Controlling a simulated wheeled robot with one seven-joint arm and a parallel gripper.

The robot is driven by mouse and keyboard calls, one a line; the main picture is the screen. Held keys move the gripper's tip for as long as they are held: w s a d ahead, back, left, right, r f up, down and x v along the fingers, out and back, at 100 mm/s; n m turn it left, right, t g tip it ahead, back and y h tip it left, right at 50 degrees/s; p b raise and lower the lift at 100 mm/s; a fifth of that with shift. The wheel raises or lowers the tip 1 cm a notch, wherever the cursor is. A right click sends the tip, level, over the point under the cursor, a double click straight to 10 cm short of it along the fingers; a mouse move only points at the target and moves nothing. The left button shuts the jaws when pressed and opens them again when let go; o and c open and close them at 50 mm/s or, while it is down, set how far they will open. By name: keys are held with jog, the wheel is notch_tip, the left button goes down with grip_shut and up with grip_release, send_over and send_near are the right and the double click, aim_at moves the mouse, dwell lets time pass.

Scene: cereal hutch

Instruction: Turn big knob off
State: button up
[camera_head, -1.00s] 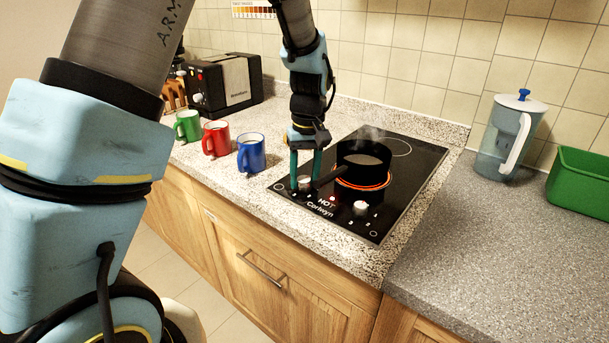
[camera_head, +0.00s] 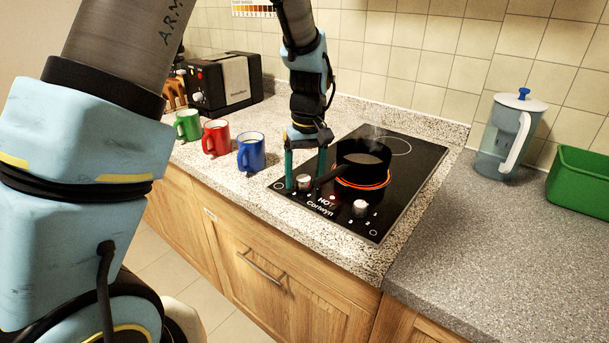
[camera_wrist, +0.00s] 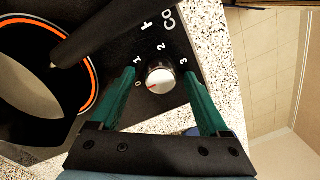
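A silver knob (camera_head: 304,181) sits at the left front of the black hob (camera_head: 405,185). In the wrist view this knob (camera_wrist: 160,79) has a red mark pointing left, toward the 0 of its scale. My gripper (camera_head: 305,184) points down over it. Its two green fingers (camera_wrist: 160,90) are open, one on each side of the knob, with a gap to both. A second knob (camera_head: 361,207) is at the right front. A black pan (camera_head: 362,163) steams on a ring (camera_head: 375,186) that glows orange.
The pan's handle (camera_wrist: 100,30) reaches close to the left finger. Blue (camera_head: 251,152), red (camera_head: 216,138) and green (camera_head: 188,125) mugs stand left of the hob. A jug (camera_head: 508,140) and a green bin (camera_head: 582,180) stand at the right. The right counter's front is clear.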

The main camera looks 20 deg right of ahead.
aim_at(307, 177)
notch_tip(307, 177, up, 11)
jog(key=b, duration=0.2)
jog(key=shift+d, duration=0.3)
jog(key=shift+f, duration=0.1)
dwell(0.3)
jog(key=w+a+f, duration=0.1)
jog(key=a+f, duration=0.1)
jog(key=a, duration=0.7)
jog(key=w+a+f, duration=0.1)
jog(key=a+f, duration=0.1)
jog(key=a, duration=0.6)
jog(key=s+a+f, duration=0.1)
jog(key=s+a, duration=0.2)
jog(key=a, duration=0.4)
jog(key=s+a+f+t, duration=0.1)
jog(key=s+a+f, duration=0.1)
jog(key=a, duration=0.5)
jog(key=shift+s+f+t+h, duration=0.3)
jog(key=shift+s+h, duration=0.1)
jog(key=shift+s, duration=0.1)
